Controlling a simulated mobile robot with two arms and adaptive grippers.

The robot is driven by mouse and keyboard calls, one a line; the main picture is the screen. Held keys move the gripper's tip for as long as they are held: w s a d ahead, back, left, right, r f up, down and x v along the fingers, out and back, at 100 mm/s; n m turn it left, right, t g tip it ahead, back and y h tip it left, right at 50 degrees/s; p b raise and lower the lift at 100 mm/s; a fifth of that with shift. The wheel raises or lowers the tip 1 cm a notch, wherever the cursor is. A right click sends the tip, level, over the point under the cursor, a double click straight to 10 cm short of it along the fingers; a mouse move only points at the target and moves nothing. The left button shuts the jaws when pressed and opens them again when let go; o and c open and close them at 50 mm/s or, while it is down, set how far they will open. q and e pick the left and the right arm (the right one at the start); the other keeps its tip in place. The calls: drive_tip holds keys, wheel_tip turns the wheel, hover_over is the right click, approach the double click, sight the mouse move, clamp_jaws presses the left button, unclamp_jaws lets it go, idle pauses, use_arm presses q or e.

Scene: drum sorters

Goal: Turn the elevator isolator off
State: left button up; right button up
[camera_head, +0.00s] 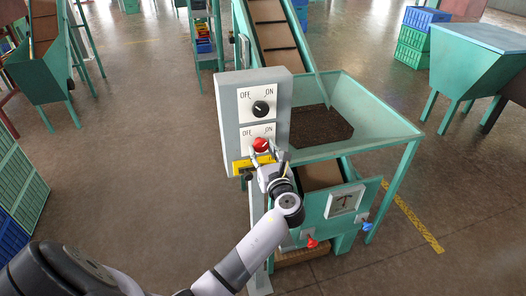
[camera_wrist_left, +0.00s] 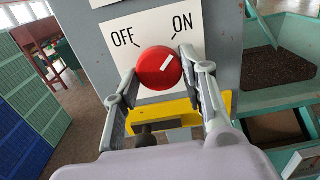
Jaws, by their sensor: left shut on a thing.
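A grey control box (camera_head: 224,118) on a post carries two white OFF/ON plates. The upper plate has a black knob (camera_head: 261,108). The lower plate has a red rotary knob (camera_head: 261,145), which also shows large in the left wrist view (camera_wrist_left: 158,68). Its white mark slants up to the right, toward ON. My left gripper (camera_head: 262,154) reaches up from below, with its fingers on either side of the red knob, shut on it. My right gripper is not in view.
A yellow plate (camera_head: 242,166) sits just below the red knob. To the right stands a green hopper (camera_head: 375,125) of dark material, with a conveyor (camera_head: 270,25) behind it. Red (camera_head: 312,242) and blue (camera_head: 364,226) handles are lower down. The floor to the left is open.

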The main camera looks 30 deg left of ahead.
use_arm(q)
drive_tip(key=n+b, duration=0.2)
drive_tip(key=n, duration=0.1)
drive_tip(key=shift+f+n+b, duration=0.15)
drive_tip(key=shift+n+b, duration=0.15)
drive_tip(key=shift+n, duration=0.1)
drive_tip(key=n+b, duration=0.3)
drive_tip(key=n, duration=0.1)
drive_tip(key=shift+n, duration=0.4)
drive_tip(key=n+b, duration=0.4)
drive_tip(key=n, duration=0.1)
drive_tip(key=shift+w+d+b, duration=0.1)
drive_tip(key=shift+b, duration=0.2)
drive_tip(key=shift+r+n+b, duration=0.2)
drive_tip(key=shift+n+b, duration=1.35)
drive_tip(key=shift+n, duration=0.55)
drive_tip(key=o, duration=1.2)
drive_tip(key=shift+r, duration=0.1)
